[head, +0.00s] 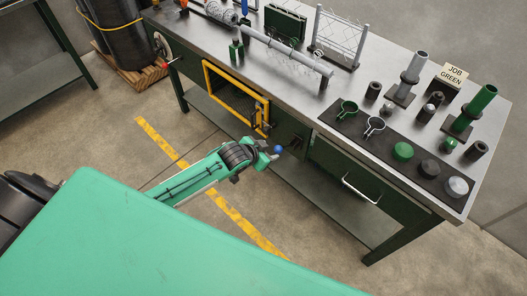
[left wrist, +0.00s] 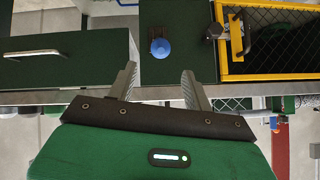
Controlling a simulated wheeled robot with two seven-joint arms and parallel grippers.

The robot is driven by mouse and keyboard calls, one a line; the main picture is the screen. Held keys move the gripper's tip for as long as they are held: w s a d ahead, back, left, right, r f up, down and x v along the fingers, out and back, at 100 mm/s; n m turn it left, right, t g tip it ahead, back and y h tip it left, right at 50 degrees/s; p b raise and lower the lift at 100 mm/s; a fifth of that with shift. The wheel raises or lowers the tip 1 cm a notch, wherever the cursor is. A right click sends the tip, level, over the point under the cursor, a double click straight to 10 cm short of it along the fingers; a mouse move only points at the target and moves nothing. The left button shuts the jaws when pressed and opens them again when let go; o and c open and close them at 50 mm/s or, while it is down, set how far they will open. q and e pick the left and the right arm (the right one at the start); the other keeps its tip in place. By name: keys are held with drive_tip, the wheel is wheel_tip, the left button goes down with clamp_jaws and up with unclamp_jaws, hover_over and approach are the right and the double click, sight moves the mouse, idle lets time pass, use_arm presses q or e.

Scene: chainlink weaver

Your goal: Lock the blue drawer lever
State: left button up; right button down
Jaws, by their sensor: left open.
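The blue drawer lever (head: 277,150) is on the dark green front of the workbench, between the yellow-framed mesh door and the drawer. In the left wrist view its round blue knob (left wrist: 161,49) stands in front of a small dark mount. My left gripper (head: 258,152) is in front of the bench, close to the lever in the head view. In the left wrist view my left gripper (left wrist: 159,70) is open, with nothing between its fingers. The knob shows just beyond the gap between its fingertips; whether they touch it I cannot tell. My right gripper is out of view.
The drawer (head: 349,170) has a pale bar handle (left wrist: 35,54). The yellow-framed mesh door (head: 233,98) with its latch is on the lever's other side. The bench top (head: 300,98) holds clamps, caps, posts and a sign. The floor in front shows a yellow line.

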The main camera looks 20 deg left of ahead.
use_arm(q)
drive_tip(key=shift+v, duration=1.1)
drive_tip(key=s+a+f+n+g+y, duration=0.15)
drive_tip(key=s+f, duration=0.25)
drive_tip(key=f, duration=0.5)
drive_tip(key=s+a+f+g, duration=0.1)
drive_tip(key=s+a+f, duration=0.3)
drive_tip(key=f, duration=0.6)
drive_tip(key=s+a+f+n+g+y, duration=0.1)
drive_tip(key=s+f, duration=0.4)
drive_tip(key=f, duration=0.4)
drive_tip(key=s+d+f+g, duration=0.1)
drive_tip(key=s+f, duration=0.5)
drive_tip(key=s, duration=0.5)
drive_tip(key=s+f+g, duration=0.2)
drive_tip(key=s+f, duration=0.3)
drive_tip(key=s, duration=0.7)
drive_tip(key=s+d+f+n+g, duration=0.1)
drive_tip(key=s+f, duration=0.5)
drive_tip(key=s, duration=0.6)
drive_tip(key=shift+d+f+g, duration=0.3)
drive_tip(key=shift+d+g, duration=0.05)
drive_tip(key=shift+g, duration=0.1)
